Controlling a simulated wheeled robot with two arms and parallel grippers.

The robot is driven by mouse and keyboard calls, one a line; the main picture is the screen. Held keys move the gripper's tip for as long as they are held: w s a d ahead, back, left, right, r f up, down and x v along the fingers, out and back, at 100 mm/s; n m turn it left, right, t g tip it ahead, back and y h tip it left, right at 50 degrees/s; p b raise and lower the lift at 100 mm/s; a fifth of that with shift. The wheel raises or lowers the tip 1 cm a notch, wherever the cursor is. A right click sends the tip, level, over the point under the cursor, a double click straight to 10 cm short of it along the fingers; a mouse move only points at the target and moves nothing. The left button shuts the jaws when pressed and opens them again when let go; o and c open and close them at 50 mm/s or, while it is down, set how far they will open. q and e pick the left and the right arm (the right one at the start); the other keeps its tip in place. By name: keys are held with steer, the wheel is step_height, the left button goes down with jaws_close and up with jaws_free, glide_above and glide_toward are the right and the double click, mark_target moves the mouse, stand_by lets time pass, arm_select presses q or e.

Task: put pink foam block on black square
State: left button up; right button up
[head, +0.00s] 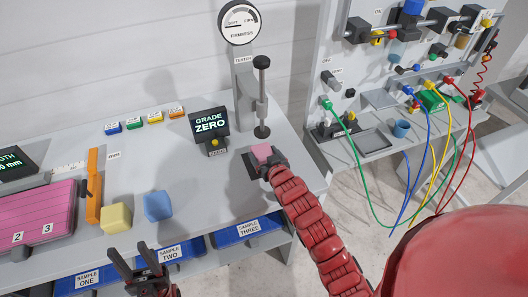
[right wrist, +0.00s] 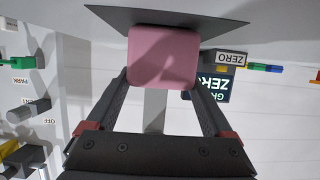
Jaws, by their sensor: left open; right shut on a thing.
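The pink foam block (head: 261,152) is held in my right gripper (head: 268,162), over or at the black square (head: 251,166) below the tester's plunger. In the right wrist view the pink foam block (right wrist: 162,57) sits between the two fingers of my right gripper (right wrist: 162,85), with the black square (right wrist: 105,17) just beyond it. I cannot tell whether the block touches the square. My left gripper (head: 134,262) is open and empty at the table's front, above the blue trays.
The tester (head: 245,92) stands behind the square. A grade display (head: 209,124) is to its left. A yellow block (head: 115,218) and a blue block (head: 158,206) lie at the left front. Cables (head: 436,150) hang at the right.

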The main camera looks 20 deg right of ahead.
steer(key=shift+f, duration=0.1)
steer(key=o, duration=1)
steer(key=shift+f, duration=0.1)
steer(key=shift+c, duration=0.2)
steer(key=shift+o, duration=1)
steer(key=shift+r, duration=0.2)
